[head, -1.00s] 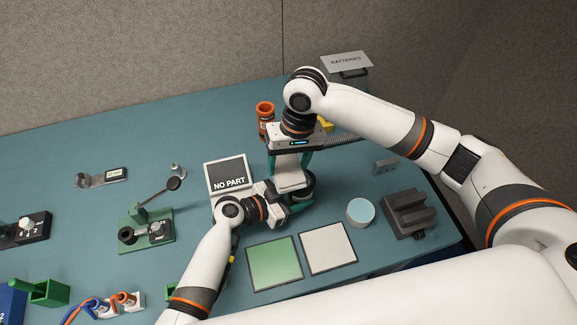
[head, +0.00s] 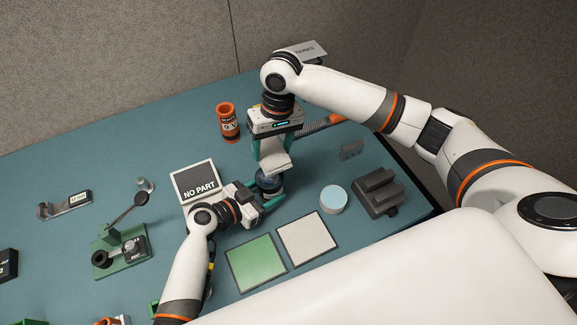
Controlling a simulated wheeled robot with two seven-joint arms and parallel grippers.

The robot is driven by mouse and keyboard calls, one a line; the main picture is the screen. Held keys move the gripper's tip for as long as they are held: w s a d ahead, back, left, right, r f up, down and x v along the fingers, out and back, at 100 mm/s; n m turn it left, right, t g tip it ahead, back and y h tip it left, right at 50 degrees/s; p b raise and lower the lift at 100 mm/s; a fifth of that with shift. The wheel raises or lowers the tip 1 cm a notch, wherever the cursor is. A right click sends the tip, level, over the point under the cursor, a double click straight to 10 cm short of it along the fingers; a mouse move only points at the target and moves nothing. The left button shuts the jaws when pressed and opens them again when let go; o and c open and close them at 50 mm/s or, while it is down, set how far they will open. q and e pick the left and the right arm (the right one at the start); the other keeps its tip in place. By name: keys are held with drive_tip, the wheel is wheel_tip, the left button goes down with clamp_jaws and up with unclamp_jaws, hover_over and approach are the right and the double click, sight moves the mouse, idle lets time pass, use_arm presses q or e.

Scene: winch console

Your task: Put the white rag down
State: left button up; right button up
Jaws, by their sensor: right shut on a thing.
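The white rag (head: 277,158) hangs folded between the teal fingers of my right gripper (head: 273,150), which is shut on it. The rag is above the table, over a dark round piece with a blue top (head: 269,182). Whether the rag touches that piece I cannot tell. My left gripper (head: 266,203) is low beside the round piece, with its teal fingers at its near side. Its fingertips are partly hidden, so I cannot tell whether it is open or shut on the piece.
A "NO PART" tray (head: 195,176) lies left of the grippers. An orange can (head: 228,125) stands behind. A green pad (head: 256,264), white pad (head: 309,238), round light-blue-topped tub (head: 333,199) and dark block (head: 380,193) lie in front and right. A green fixture (head: 121,252) is at left.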

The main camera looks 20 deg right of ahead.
drive_tip(key=d+f, duration=0.1)
drive_tip(key=d, duration=0.2)
drive_tip(key=w+d+f, duration=0.1)
drive_tip(key=d, duration=0.2)
drive_tip(key=w+d+f, duration=0.1)
drive_tip(key=d, duration=0.2)
drive_tip(key=shift+w+d, duration=0.1)
drive_tip(key=shift+w, duration=0.1)
wheel_tip(320, 180, down, 5)
drive_tip(key=shift+f, duration=0.2)
drive_tip(key=shift+w+f, duration=0.1)
drive_tip(key=shift+f, duration=1.95)
drive_tip(key=o, duration=1.3)
drive_tip(key=shift+f, duration=0.1)
drive_tip(key=shift+c, duration=0.2)
wheel_tip(320, 180, up, 12)
drive_tip(key=d, duration=0.2)
drive_tip(key=shift+w, duration=0.25)
